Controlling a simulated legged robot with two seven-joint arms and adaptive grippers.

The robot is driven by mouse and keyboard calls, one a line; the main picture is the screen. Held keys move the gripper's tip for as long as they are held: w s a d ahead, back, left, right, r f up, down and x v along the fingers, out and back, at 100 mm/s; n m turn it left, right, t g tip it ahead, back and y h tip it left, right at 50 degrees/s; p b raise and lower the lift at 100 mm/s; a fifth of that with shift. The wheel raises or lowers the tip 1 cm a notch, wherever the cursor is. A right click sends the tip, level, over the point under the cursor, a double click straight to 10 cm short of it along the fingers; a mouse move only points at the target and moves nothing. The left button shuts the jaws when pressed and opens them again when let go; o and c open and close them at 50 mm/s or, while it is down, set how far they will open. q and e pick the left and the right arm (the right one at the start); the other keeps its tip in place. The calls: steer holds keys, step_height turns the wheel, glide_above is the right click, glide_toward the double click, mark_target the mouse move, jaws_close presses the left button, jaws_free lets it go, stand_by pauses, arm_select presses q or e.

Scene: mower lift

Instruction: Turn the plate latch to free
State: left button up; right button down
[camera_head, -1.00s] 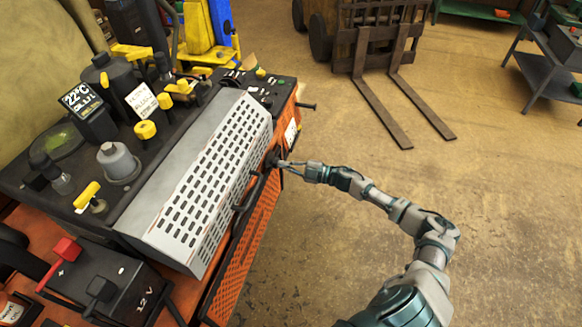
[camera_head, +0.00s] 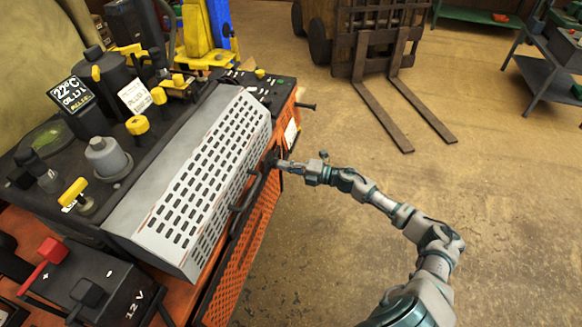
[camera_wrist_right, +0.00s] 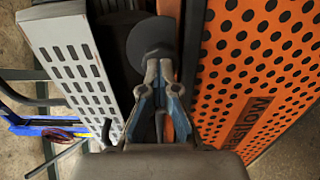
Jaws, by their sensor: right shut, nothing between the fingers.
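The grey slotted plate (camera_head: 205,165) lies tilted along the front edge of the machine; its slotted side also shows in the right wrist view (camera_wrist_right: 72,62). A dark round knob, likely the plate latch (camera_head: 271,158), sits at the plate's right edge. In the right wrist view a dark disc (camera_wrist_right: 150,42) stands just beyond the fingers. My right gripper (camera_head: 281,164) is shut and empty, its tips at or very near the knob; I cannot tell if they touch. My left gripper is in neither view.
A dark handle bar (camera_head: 243,195) runs along the machine's front, above an orange perforated panel (camera_wrist_right: 255,60). A 12 V battery (camera_head: 100,285) is at the lower left. A fork carriage (camera_head: 385,60) stands at the back.

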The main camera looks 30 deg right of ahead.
steer(key=shift+a+r, duration=0.2)
steer(key=shift+a, duration=0.15)
steer(key=c, duration=1.2)
jaws_free()
steer(key=shift+c, duration=0.2)
steer(key=o, duration=0.4)
steer(key=shift+w+a+f, duration=0.1)
steer(key=shift+w+a, duration=0.05)
steer(key=shift+o, duration=0.8)
steer(key=shift+w+a+f, duration=0.1)
steer(key=shift+w+a, duration=0.1)
steer(key=shift+w, duration=0.1)
steer(key=shift+w+a, duration=0.25)
steer(key=shift+a, duration=0.15)
steer(key=d+v, duration=0.1)
steer(key=v, duration=1.2)
steer(key=shift+w+d, duration=0.15)
steer(key=shift+w, duration=0.05)
steer(key=shift+a, duration=0.25)
